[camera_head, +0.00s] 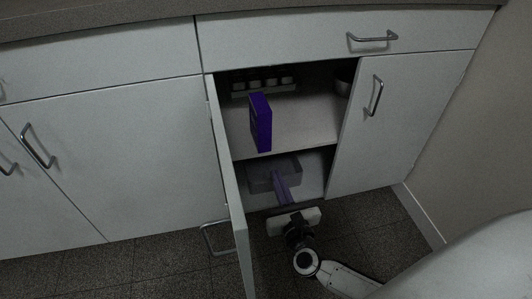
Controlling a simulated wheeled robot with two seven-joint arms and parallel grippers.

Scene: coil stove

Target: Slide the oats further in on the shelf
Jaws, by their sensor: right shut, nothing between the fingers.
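The oats appear to be the purple box (261,122), standing upright on the upper shelf (300,128) of the open cabinet, close to the shelf's front edge. My right gripper (279,176) is below and in front of it, at the height of the lower compartment, apart from the box. Its fingers are shut and look empty. They point into the cabinet, in front of a grey bin. My left gripper is out of view.
The open cabinet door (232,200) stands out on the left. The grey bin (260,182) sits in the lower compartment. Several small jars (263,83) stand at the back of the upper shelf, and a dark bowl (342,88) at its right. The shelf right of the box is clear.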

